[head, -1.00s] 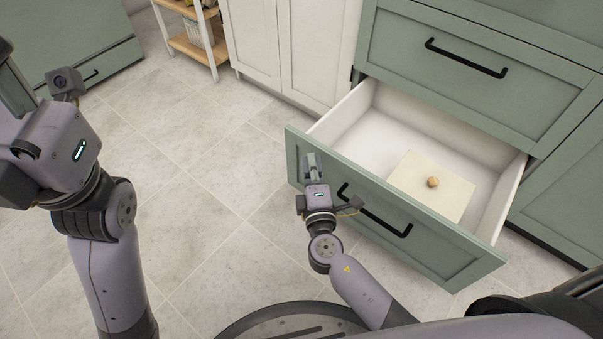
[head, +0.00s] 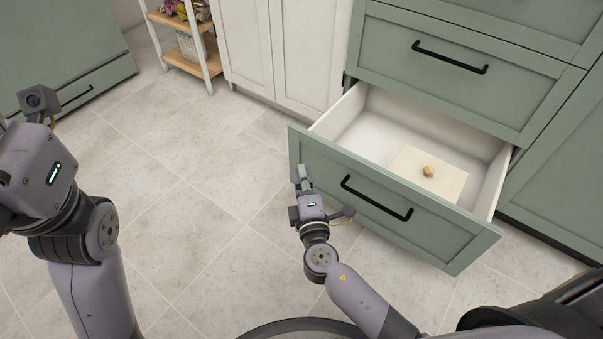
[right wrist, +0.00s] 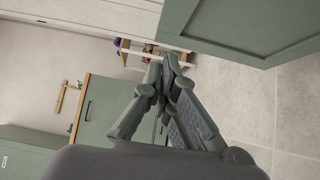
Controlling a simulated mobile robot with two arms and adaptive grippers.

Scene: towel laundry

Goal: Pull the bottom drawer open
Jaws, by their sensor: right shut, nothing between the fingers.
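The green bottom drawer (head: 420,230) stands pulled out of the cabinet, its white inside showing. A pale sheet (head: 450,182) with a small tan lump (head: 428,171) on it lies on the drawer floor. The black handle (head: 376,199) runs along the drawer front. My right gripper (head: 304,172) is shut and empty, in front of the left end of the drawer front, left of the handle and apart from it. Its fingers also show closed together in the right wrist view (right wrist: 172,62). My left arm is at the left of the head view; its fingertips are out of frame.
The closed drawer above (head: 460,75) has its own black handle. White cabinet doors (head: 285,50) and a shelf rack (head: 185,45) stand at the back. Tiled floor (head: 180,190) is clear left of the drawer. Another green cabinet (head: 65,50) is at far left.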

